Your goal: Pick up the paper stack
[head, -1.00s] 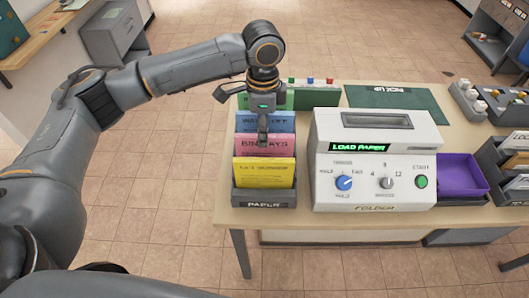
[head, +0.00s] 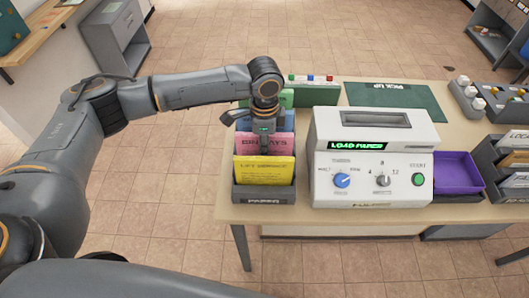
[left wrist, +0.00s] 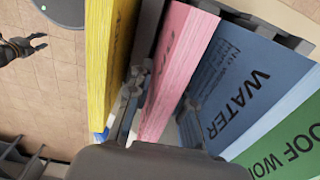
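Several coloured paper stacks stand upright in a dark paper rack (head: 263,197) at the table's left end. They are a yellow stack (head: 263,172) in front, a pink stack (head: 250,145), a blue stack (head: 285,122) and a green stack (head: 287,98). My left gripper (head: 263,150) points down into the rack at the pink stack. In the left wrist view, its open fingers (left wrist: 162,110) stand on either side of the pink stack (left wrist: 174,70), between the yellow stack (left wrist: 105,60) and the blue stack (left wrist: 245,80). Firm contact cannot be seen. My right gripper is out of view.
A white folder machine (head: 372,155) with a lit display stands just right of the rack. A purple tray (head: 457,172) lies beyond it. Floor left of the table is clear.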

